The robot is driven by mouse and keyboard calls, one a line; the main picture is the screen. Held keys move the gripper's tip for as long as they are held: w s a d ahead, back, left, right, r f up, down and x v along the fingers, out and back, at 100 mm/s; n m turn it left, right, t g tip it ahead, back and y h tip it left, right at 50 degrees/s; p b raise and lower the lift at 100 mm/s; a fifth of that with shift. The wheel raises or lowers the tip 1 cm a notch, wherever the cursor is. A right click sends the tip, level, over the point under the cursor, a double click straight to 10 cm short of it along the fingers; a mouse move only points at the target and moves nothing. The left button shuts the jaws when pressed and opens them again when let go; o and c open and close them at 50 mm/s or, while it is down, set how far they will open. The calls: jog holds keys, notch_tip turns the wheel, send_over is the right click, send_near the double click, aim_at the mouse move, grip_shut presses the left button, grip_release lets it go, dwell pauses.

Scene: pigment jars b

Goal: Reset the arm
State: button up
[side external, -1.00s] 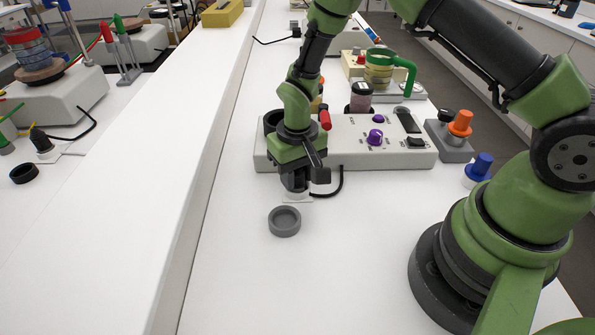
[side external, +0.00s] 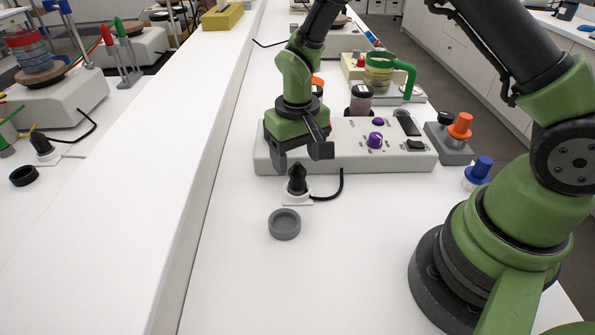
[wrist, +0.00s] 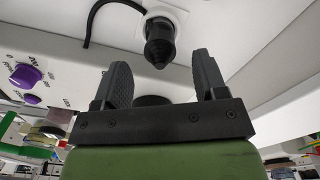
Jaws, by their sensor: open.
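My gripper (side external: 297,152) is open and empty, just above a black plug (side external: 297,180) that stands upright in a white socket plate (side external: 325,198) on the bench. In the wrist view the two fingers (wrist: 163,80) are spread apart, and the black plug (wrist: 159,45) shows beyond the fingertips, between them in the picture. The socket plate (wrist: 172,18) is around the plug's base. A black cord (side external: 342,184) runs from the plug toward the white control box.
The white control box (side external: 345,155) with purple knobs stands right behind my gripper. A grey round dish (side external: 284,223) sits in front of the plug. Jars, a green-handled cup (side external: 380,75) and a grey block with an orange knob (side external: 460,125) stand beyond. The front bench is clear.

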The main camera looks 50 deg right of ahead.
jog(key=s+r+t+y, duration=0.1)
jog(key=s+r+t, duration=0.35)
jog(key=r, duration=1.35)
jog(key=s+r+t+y, duration=0.1)
jog(key=s+r, duration=0.4)
jog(key=s, duration=0.8)
jog(key=shift+s+d+r+m+t, duration=0.3)
jog(key=shift+s+d+m+t, duration=0.1)
jog(key=shift+t, duration=0.45)
jog(key=shift+c, duration=0.5)
